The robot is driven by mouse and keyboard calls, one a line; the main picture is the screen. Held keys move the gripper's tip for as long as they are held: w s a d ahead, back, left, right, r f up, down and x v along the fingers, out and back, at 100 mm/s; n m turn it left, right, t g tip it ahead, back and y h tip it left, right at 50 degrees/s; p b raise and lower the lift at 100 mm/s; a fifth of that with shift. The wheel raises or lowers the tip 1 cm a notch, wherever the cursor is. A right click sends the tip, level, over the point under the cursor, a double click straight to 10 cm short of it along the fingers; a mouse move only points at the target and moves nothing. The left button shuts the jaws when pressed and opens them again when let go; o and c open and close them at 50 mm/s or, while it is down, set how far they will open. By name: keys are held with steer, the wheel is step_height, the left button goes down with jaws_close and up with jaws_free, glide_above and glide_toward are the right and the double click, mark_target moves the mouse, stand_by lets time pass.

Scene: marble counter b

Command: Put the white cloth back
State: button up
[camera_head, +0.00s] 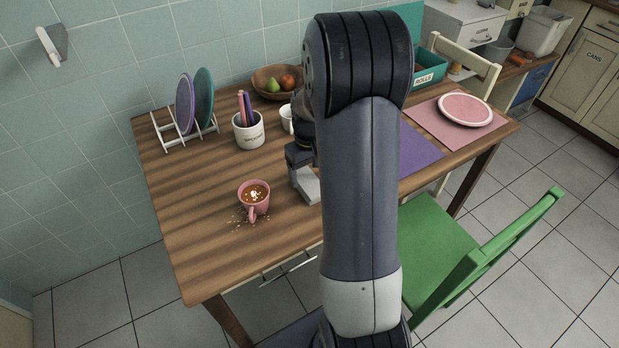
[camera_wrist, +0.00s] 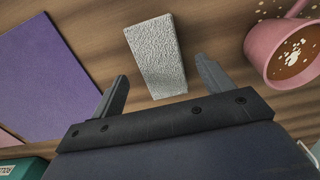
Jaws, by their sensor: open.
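The white cloth (camera_wrist: 155,52) looks like a pale, textured rectangular block lying on the wooden table. It also shows in the head view (camera_head: 308,186), partly hidden by my arm. My gripper (camera_wrist: 161,72) is open, with its fingertips apart on either side of the cloth's near end in the wrist view. Most of the cloth extends past the fingertips, and the fingers do not appear to touch it. In the head view my gripper (camera_head: 300,160) is beside the cloth, largely covered by my arm.
A pink mug (camera_head: 254,199) of brown drink stands left of the cloth, with crumbs around it. A utensil crock (camera_head: 248,131), a plate rack (camera_head: 183,131) and a fruit bowl (camera_head: 264,80) stand behind. A purple mat (camera_head: 420,152) lies right. A wall holder (camera_head: 50,45) hangs left.

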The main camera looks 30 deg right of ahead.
mark_target(310, 182)
step_height(310, 182, up, 9)
steer(key=shift+f, duration=0.1)
stand_by(0.4)
